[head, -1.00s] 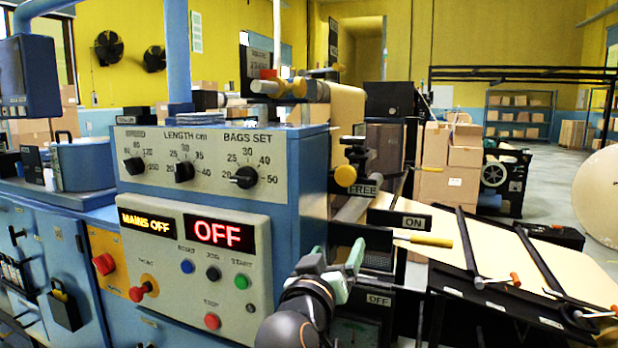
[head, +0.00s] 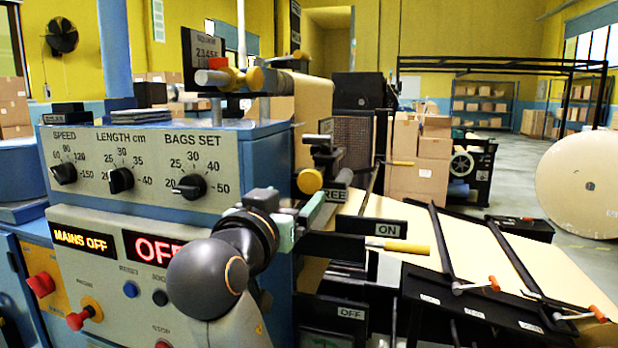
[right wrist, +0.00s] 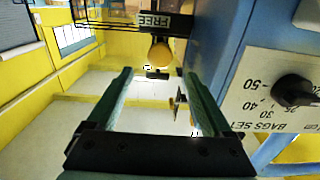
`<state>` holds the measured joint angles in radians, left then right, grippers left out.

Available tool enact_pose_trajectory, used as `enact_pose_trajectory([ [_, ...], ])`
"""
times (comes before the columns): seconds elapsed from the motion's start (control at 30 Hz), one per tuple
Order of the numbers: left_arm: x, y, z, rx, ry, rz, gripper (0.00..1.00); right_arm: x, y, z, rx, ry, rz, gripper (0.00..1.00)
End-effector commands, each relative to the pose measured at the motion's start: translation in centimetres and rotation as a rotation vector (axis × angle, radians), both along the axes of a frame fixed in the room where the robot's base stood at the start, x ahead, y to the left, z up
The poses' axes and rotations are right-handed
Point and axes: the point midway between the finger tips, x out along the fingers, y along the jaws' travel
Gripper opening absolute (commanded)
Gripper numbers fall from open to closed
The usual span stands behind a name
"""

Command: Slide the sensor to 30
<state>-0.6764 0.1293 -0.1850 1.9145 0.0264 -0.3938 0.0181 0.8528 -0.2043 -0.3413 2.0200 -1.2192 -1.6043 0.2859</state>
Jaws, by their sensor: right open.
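A black bracket-like unit (head: 322,148) with a yellow knob (head: 310,181) below it stands at the right edge of the blue control cabinet; I cannot tell for sure that it is the sensor. My right gripper (head: 300,217) is open and empty just below the knob. In the right wrist view the knob (right wrist: 161,54) shows between and beyond the open fingertips (right wrist: 155,72), with no visible contact. A FREE label (right wrist: 153,20) is beside it. No position scale marked 30 can be read beside the unit. My left gripper is out of view.
The blue cabinet (head: 270,150) with its dials (head: 189,187) is close to my right arm. An ON lever with a yellow handle (head: 398,246) sticks out right of the gripper. Sloping kraft paper (head: 470,250) with black bars lies further right.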

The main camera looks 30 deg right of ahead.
Motion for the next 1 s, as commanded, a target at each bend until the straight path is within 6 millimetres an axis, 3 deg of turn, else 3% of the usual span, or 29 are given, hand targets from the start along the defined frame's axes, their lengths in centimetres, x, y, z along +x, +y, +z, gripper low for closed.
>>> enact_pose_trajectory([
  [0.23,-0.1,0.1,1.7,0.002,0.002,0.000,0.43,3.4,-4.2,0.3,-0.004,0.003,-0.006,0.85],
  [0.43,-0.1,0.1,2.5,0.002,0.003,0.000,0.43,5.5,-6.5,0.2,-0.003,0.003,-0.002,0.85],
  [0.9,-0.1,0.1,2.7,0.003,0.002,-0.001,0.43,6.5,-7.6,0.0,-0.001,0.001,0.000,0.85],
  [1.0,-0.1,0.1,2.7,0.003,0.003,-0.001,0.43,6.5,-7.6,0.0,-0.001,0.001,0.000,0.75],
])
